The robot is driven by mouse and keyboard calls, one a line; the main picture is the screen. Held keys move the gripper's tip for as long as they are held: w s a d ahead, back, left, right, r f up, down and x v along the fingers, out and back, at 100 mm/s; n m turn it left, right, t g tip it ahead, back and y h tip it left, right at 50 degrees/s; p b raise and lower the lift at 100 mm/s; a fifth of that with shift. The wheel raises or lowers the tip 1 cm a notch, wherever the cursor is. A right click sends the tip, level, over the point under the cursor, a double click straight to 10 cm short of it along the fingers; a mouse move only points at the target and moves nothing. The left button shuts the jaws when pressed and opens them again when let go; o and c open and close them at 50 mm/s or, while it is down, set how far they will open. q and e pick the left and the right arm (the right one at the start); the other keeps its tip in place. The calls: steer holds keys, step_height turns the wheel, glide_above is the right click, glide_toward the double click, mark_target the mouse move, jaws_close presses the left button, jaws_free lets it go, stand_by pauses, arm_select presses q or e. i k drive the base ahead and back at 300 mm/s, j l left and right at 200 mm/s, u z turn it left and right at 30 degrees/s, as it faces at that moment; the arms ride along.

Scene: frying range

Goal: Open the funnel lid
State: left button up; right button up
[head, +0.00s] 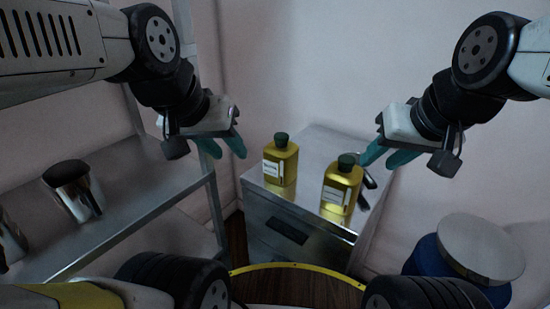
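I cannot pick out a funnel lid for certain. A blue drum (425,258) with a round, flat metal lid (480,246) stands at the lower right, and the lid lies on its top. My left gripper (231,156) is open and empty, in the air to the left of the two yellow bottles. My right gripper (378,164) is open and empty, in the air close to the right-hand bottle in the picture, well above and left of the drum.
Two yellow bottles with dark green caps, a left one (281,166) and a right one (341,190), stand on a metal cabinet (311,157). A dark object (368,179) lies beside the right one. A metal shelf (130,205) on the left holds a shiny canister (75,190).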

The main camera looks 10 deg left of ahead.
mark_target(487, 253)
steer(key=z, duration=1.9)
steer(key=k+l+u, duration=0.3)
steer(key=k+l, duration=0.2)
steer(key=k, duration=0.15)
